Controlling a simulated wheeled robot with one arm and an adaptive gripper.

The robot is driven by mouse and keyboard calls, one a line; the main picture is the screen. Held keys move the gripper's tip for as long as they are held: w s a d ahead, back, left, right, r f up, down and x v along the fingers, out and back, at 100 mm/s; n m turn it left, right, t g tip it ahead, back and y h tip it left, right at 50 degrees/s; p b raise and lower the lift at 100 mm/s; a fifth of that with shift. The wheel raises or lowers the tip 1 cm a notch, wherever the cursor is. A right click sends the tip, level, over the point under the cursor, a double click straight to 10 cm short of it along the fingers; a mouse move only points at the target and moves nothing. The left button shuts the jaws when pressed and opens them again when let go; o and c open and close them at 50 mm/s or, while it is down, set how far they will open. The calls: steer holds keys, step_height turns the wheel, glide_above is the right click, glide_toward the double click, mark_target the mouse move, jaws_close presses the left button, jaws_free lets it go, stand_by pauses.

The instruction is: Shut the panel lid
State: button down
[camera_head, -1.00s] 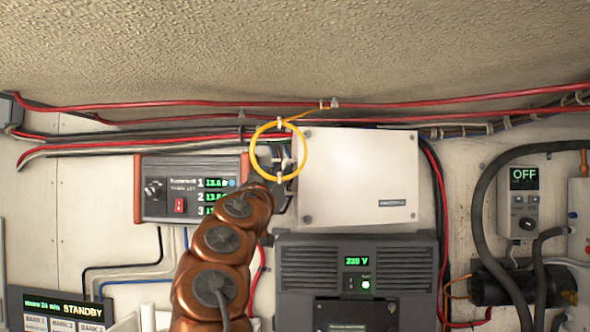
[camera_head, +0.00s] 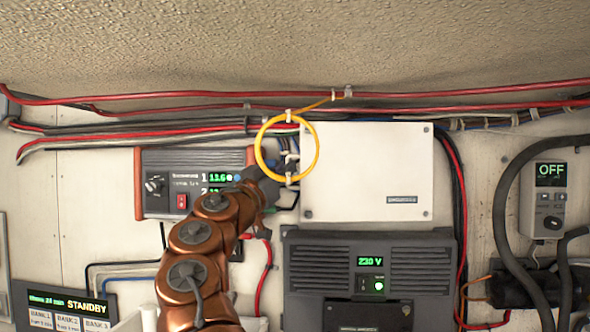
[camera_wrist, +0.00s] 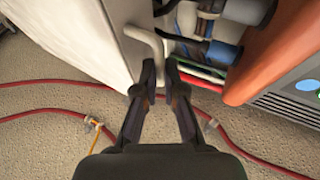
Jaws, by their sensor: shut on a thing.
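The panel lid (camera_head: 367,178) is a flat white plate with corner screws and a small label, in the middle of the head view. In the wrist view its white side (camera_wrist: 78,40) fills the upper left, with a pale bent handle (camera_wrist: 147,38) standing off it. My gripper (camera_wrist: 160,68) has its two dark fingers close together on the end of this handle. In the head view my gripper (camera_head: 270,176) is at the lid's left edge, and its fingertips are hard to make out. I cannot tell how far the lid stands open.
A yellow cable loop (camera_head: 261,150) hangs around my fingertips' place in the head view. A monitor with orange ends (camera_head: 186,183) is left of the lid. Red cables (camera_head: 190,99) run above. Blue connectors (camera_wrist: 222,52) show beside the lid.

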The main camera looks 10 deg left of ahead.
steer(key=shift+a+r, duration=0.2)
steer(key=shift+a, duration=0.3)
steer(key=c, duration=1.4)
jaws_free()
steer(key=shift+s+a, duration=0.15)
steer(key=shift+o, duration=0.7)
steer(key=shift+w+d+f, duration=0.1)
steer(key=shift+w+d, duration=0.1)
steer(key=shift+d, duration=0.15)
steer(key=shift+d, duration=0.15)
